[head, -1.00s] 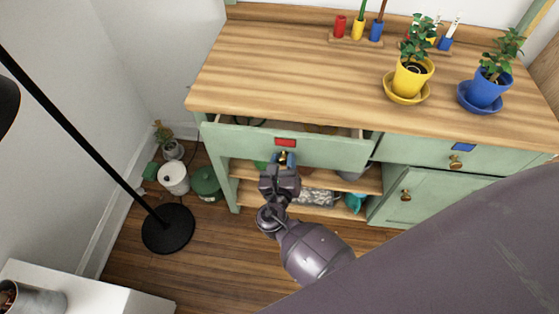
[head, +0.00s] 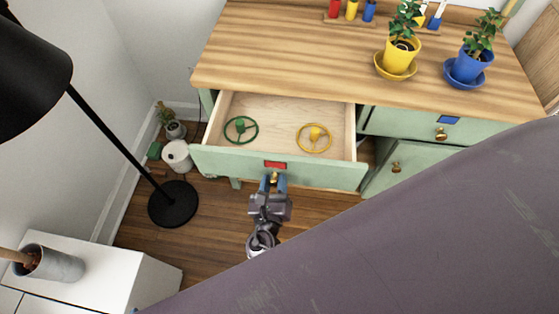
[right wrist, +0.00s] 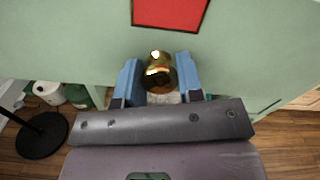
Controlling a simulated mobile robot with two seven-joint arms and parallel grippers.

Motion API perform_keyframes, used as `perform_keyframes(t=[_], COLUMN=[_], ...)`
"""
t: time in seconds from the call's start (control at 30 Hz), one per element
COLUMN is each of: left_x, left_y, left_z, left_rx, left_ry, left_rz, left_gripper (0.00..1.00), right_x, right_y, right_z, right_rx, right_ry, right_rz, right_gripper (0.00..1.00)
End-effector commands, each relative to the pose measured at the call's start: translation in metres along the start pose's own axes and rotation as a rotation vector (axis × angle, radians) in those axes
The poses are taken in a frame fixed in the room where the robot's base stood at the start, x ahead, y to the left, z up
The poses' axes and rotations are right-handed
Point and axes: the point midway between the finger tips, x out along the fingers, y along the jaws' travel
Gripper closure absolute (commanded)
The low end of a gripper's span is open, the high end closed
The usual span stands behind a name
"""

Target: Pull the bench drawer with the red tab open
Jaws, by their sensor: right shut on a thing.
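The bench drawer with the red tab (head: 275,165) is pulled well out from the green bench. Its front panel (head: 325,175) is pale green, and its pale wood inside holds a green wheel-shaped handle (head: 241,129) and a yellow one (head: 314,137). My right gripper (head: 273,181) is shut on the brass knob below the tab. In the right wrist view the knob (right wrist: 158,75) sits between the blue fingertips, under the red tab (right wrist: 170,12). My left gripper is not in view.
A wooden benchtop (head: 300,50) carries a yellow pot (head: 399,58) and a blue pot (head: 467,68). A drawer with a blue tab (head: 449,120) is at right, shut. A black floor lamp (head: 172,204) and a white cabinet (head: 100,275) stand at left.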

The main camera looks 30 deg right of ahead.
Motion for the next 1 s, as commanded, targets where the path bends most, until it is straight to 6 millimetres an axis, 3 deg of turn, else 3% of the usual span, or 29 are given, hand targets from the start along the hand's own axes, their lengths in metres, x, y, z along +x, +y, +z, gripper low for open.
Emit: perform_keyframes(t=[0.2, 0.4, 0.93, 0.97, 1.0], left_x=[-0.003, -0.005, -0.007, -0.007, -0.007], left_y=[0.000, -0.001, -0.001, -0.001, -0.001], left_z=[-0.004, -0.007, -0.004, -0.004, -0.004], left_rx=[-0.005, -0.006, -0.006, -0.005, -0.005], left_ry=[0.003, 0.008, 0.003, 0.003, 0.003], left_rz=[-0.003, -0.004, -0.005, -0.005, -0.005], left_gripper=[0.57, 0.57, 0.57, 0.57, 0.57], right_x=[-0.041, -0.062, -0.069, -0.069, -0.069], right_y=[-0.001, -0.001, -0.001, -0.001, 0.000], right_z=[0.001, 0.000, -0.001, -0.001, -0.001], right_rx=[0.001, 0.000, 0.000, 0.000, 0.000], right_ry=[0.001, 0.000, 0.001, 0.001, 0.001], right_rz=[-0.001, -0.002, -0.001, -0.001, -0.001], right_gripper=[1.00, 1.00, 1.00, 0.61, 0.55])
